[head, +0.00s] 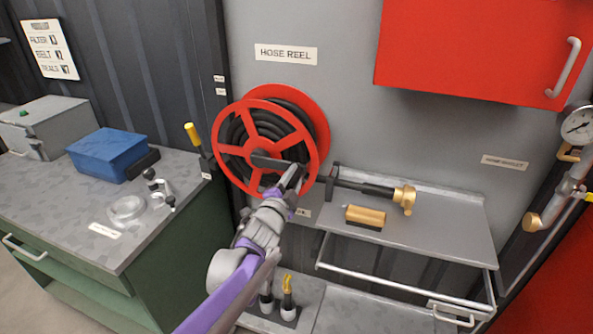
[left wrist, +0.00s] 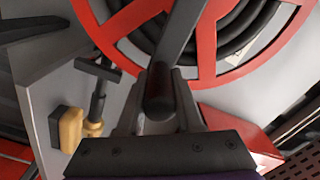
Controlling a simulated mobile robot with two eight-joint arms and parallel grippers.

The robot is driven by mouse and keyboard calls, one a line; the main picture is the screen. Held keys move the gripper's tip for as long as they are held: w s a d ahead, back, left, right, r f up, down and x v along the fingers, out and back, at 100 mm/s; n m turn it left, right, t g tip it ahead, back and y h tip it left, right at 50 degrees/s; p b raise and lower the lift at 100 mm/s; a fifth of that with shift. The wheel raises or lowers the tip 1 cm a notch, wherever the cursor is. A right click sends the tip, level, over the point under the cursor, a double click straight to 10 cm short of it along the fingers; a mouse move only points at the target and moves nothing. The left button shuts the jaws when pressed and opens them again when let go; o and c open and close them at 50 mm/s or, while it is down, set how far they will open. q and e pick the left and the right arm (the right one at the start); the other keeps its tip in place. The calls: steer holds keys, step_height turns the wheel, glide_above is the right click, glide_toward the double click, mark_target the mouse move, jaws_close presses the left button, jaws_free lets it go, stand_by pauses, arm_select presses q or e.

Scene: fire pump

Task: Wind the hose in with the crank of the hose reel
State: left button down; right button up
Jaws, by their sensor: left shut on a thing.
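The red hose reel (head: 223,148) is mounted on the grey wall panel under the "HOSE REEL" label, with black hose (head: 236,133) wound inside it. Its dark crank arm (head: 266,160) runs from the hub toward the lower right. My left gripper (head: 292,178) is in front of the reel's lower right part, shut on the crank handle. In the left wrist view the dark round crank handle (left wrist: 160,92) sits between the fingers, and the crank arm (left wrist: 183,35) runs up from it. A brass-ended nozzle (head: 404,196) lies at the right of the reel. My right gripper is not in view.
A red cabinet (head: 470,45) hangs above right. A green workbench (head: 75,205) with a blue box (head: 106,152) stands at the left. Pipes with a gauge (head: 577,125) are at the right edge.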

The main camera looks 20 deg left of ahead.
arm_select(q)
steer(key=a+f+m+b, duration=0.3)
steer(key=f+m, duration=0.5)
steer(key=shift+f, duration=0.2)
stand_by(0.5)
steer(key=c, duration=0.6)
jaws_free()
steer(key=shift+a, duration=0.1)
steer(key=s, duration=1)
steer(key=shift+s+a, duration=0.15)
steer(key=shift+s, duration=0.25)
